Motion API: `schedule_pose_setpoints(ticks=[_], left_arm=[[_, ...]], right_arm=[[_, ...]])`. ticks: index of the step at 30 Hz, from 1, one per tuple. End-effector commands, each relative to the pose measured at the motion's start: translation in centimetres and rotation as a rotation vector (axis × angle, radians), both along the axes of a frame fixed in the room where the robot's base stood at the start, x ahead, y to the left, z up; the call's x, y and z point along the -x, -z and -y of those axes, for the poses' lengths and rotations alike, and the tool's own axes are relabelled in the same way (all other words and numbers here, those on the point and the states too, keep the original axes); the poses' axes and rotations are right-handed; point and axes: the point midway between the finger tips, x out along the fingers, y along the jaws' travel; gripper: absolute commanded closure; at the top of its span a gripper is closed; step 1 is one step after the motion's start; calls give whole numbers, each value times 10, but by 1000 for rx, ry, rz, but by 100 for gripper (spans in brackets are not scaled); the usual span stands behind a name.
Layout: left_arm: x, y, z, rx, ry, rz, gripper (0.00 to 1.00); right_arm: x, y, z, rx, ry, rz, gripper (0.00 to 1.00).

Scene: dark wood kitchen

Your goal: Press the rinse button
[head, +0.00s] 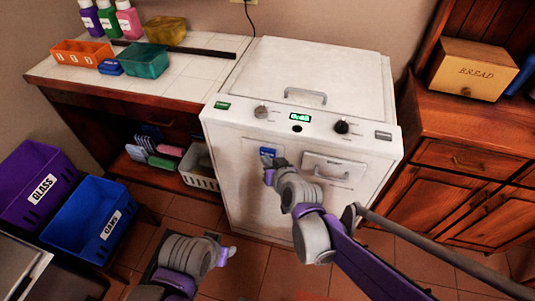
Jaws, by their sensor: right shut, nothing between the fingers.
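A white washing machine (345,75) stands against the wall. Its front panel has a green button or label (222,105), a light knob (261,112), a lit green display (299,117), a small black round button (296,128), a dark knob (341,127) and a grey piece (383,135) at right. I cannot read which one is rinse. My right gripper (268,170) is shut and empty in front of the machine's front, just below a blue label (268,152); contact cannot be told. My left gripper (226,256) is low over the floor, its fingers too small to judge.
A drawer with a handle (334,168) is at the machine's front right. The tiled counter (190,72) at left holds bottles and tubs. Purple (38,186) and blue (92,218) bins stand lower left. A wooden cabinet with a bread box (472,70) is at right.

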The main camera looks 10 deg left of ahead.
Motion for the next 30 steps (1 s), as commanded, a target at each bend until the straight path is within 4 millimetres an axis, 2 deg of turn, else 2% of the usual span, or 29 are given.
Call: schedule_pose_setpoints(ticks=[14,30], left_arm=[[0,2,0,0,0,-1,50],[0,0,0,0,0,0,50]], right_arm=[[-7,0,0,-1,0,-1,100],[2,0,0,0,0,0,100]])
